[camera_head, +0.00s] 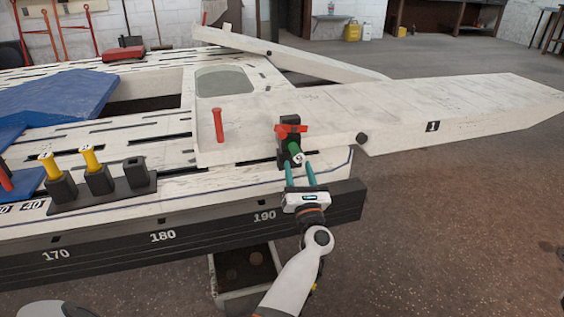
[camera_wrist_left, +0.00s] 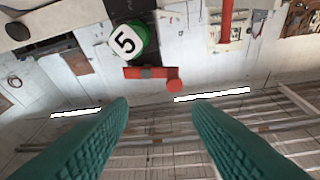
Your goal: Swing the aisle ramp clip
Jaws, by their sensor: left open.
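A black clip block (camera_head: 290,156) stands on the white bench deck near its right end, beside the base of the long ramp (camera_head: 440,110) marked 1. A red bar (camera_head: 291,128) crosses its top, and a green knob with a white face (camera_head: 298,159) sticks out toward me. In the left wrist view the knob (camera_wrist_left: 125,40) reads 5, and the red bar (camera_wrist_left: 150,72) lies just below it. My left gripper (camera_head: 300,174) has teal fingers apart, just in front of the knob. The gap between its fingertips (camera_wrist_left: 160,104) is empty. My right gripper is not in view.
A red pin (camera_head: 218,125) stands left of the clip. Yellow-topped holders (camera_head: 92,161) stand on a black base at the left. A blue plate (camera_head: 65,95) lies behind them. The dark front rail (camera_head: 130,244) bears 170, 180 and 190. A second ramp (camera_head: 290,55) lies behind.

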